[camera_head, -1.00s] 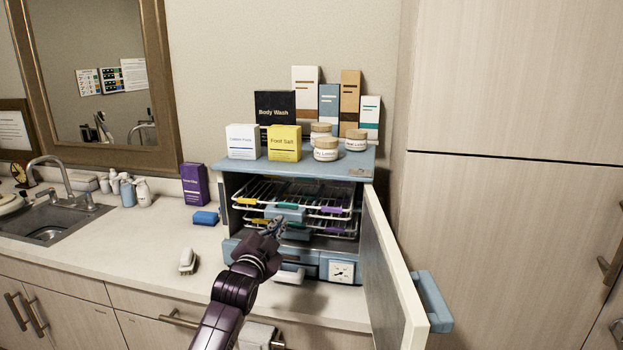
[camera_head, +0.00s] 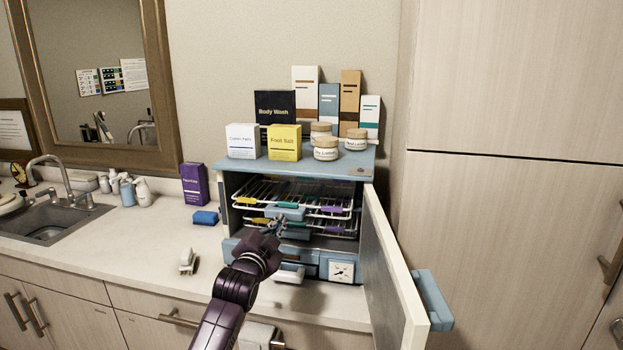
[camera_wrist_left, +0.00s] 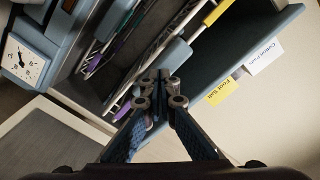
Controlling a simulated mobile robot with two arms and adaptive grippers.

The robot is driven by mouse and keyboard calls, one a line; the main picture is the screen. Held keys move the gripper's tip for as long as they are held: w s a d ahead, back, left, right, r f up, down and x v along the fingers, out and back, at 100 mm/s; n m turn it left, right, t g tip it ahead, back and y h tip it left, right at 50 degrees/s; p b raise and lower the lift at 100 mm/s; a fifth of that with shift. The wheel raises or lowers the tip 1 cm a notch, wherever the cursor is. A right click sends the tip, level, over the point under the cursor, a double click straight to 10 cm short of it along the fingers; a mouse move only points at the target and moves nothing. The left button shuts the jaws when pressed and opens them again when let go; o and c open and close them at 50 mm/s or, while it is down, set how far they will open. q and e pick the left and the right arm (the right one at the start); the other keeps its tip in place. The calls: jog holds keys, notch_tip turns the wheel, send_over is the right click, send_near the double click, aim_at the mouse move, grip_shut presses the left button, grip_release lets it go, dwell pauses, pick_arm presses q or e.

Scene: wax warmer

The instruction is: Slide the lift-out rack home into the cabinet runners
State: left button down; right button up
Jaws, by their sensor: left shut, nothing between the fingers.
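The wax warmer cabinet (camera_head: 228,247) is pale blue and stands on the counter with its door (camera_head: 388,265) open to the right. Inside, an upper wire rack (camera_head: 245,204) with a blue front handle (camera_head: 287,210) sits near the cabinet mouth. A second wire rack (camera_head: 340,234) is below it, partly hidden by my arm. My left gripper (camera_head: 274,227) is shut and empty, with its tips just in front of and below the upper handle. In the left wrist view, the shut fingertips (camera_wrist_left: 160,88) are close to the racks; I cannot tell whether they touch. My right gripper is out of view.
Boxes, including a yellow one (camera_head: 284,142), and jars (camera_head: 326,149) stand on the cabinet top. A purple box (camera_head: 194,184), a blue sponge (camera_head: 206,217) and a white brush (camera_head: 188,260) are on the counter to the left. A dial (camera_head: 341,271) is below the racks.

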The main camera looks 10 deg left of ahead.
aim_at(284, 214)
pick_arm(q)
jog(key=shift+w+d+b, duration=0.1)
jog(key=shift+w+b, duration=1.3)
jog(key=shift+w, duration=1.15)
jog(key=shift+w+d+f+b, duration=0.1)
jog(key=shift+w+b, duration=1.85)
jog(key=shift+w, duration=0.6)
jog(key=shift+s, duration=0.1)
jog(key=shift+s+p, duration=0.6)
jog(key=shift+p, duration=0.45)
jog(key=s+p, duration=0.3)
jog(key=shift+s, duration=0.3)
jog(key=shift+s, duration=0.1)
